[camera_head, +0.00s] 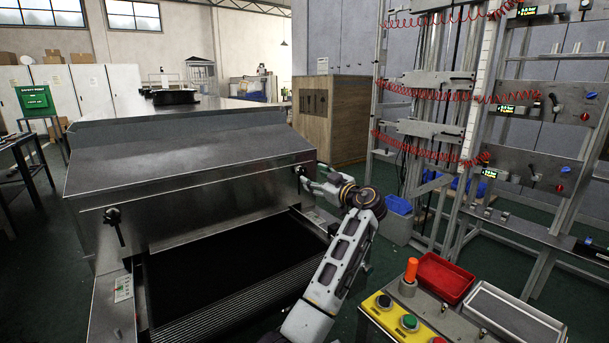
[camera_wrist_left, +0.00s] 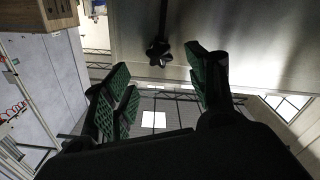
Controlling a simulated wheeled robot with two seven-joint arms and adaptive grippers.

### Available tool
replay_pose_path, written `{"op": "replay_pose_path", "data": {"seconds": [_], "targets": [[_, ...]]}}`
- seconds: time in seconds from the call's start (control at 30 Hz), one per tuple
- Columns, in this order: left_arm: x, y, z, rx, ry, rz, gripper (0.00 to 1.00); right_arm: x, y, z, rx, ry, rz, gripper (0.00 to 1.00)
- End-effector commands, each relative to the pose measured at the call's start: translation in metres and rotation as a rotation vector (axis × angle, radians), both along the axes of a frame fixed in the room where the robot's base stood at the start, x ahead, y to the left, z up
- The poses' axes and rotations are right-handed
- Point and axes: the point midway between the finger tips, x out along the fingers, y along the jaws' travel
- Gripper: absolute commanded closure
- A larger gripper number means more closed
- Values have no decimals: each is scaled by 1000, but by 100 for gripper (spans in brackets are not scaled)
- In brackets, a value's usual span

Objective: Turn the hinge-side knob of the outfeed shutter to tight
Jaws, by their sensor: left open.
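The tunnel dryer's steel outfeed shutter (camera_head: 200,200) hangs above a dark belt opening. A black knob (camera_head: 113,215) on a stem is at its left end. Another black knob (camera_head: 300,171) is at its right end, beside my left gripper (camera_head: 313,184). In the left wrist view, a black star-shaped knob (camera_wrist_left: 158,53) on a dark stem lies beyond and between the green-padded fingers of my left gripper (camera_wrist_left: 160,86), which is open and not visibly touching it. I cannot tell which knob is hinge-side. My right gripper is not in view.
A yellow button panel (camera_head: 395,318) with an orange beacon (camera_head: 411,270), a red tray (camera_head: 444,278) and a grey tray (camera_head: 515,317) stand at the lower right. A wooden crate (camera_head: 335,120) and a metal rack with red coiled hoses (camera_head: 440,90) stand behind.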

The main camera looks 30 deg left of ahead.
Motion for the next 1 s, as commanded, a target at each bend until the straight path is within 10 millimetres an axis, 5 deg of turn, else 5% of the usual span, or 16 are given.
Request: {"op": "replay_pose_path", "data": {"seconds": [0.5, 0.93, 1.0], "targets": [[23, 56, 0, 0, 1, 2, 43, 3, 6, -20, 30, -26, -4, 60], [25, 62, 0, -1, 0, 1, 43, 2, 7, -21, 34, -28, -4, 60], [25, 62, 0, -1, 0, 1, 49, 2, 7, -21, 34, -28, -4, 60]]}}
